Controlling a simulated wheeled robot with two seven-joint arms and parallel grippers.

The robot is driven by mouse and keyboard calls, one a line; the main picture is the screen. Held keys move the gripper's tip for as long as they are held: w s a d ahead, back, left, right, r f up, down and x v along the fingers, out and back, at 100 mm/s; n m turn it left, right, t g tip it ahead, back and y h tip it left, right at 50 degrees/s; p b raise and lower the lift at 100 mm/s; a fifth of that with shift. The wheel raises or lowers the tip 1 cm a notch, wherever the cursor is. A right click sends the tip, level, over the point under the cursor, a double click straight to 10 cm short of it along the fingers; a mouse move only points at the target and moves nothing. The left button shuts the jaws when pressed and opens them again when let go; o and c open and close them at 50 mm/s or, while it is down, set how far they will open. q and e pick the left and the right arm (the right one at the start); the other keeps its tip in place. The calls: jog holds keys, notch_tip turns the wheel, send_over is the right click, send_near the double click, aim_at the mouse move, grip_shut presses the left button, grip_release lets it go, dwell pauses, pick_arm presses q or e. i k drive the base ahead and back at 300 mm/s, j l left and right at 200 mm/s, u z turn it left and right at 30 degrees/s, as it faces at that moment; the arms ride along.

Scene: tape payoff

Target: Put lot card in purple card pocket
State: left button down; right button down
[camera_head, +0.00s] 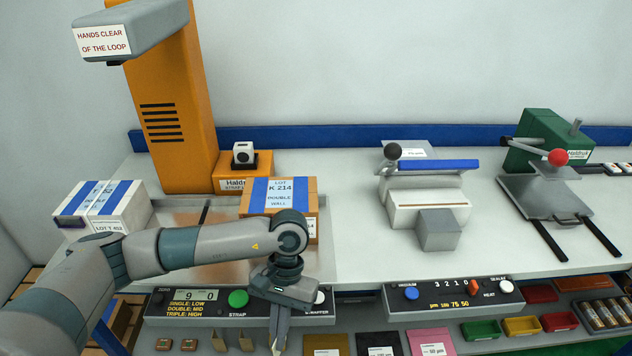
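My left gripper (279,345) points down in front of the bench's front edge, just right of the green STRAP button. Its narrow fingers look close together, and I cannot tell whether they hold anything. No lot card is clearly recognisable. A pink-purple sheet or pouch (430,342) with a white label lies on the lower shelf, cut by the bottom edge; I cannot tell whether it is the purple card pocket. A dark one (378,344) and a gold-brown one (326,345) lie to its left. My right gripper is out of view.
A carton marked LOT K 214 (306,184) stands behind my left wrist. A white carton (121,207) stands at left, below the orange strapping machine (180,105). A sealer (425,200) and a green press (545,140) stand right. Coloured bins (521,326) line the shelf.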

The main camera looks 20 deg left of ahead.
aim_at(71, 226)
jog(key=j+u, duration=0.3)
jog(key=j, duration=0.65)
jog(key=j+u, duration=0.3)
jog(key=j, duration=0.6)
jog(key=i+j, duration=0.15)
jog(key=j, duration=0.25)
jog(key=i+j+u, duration=0.15)
jog(key=j, duration=0.25)
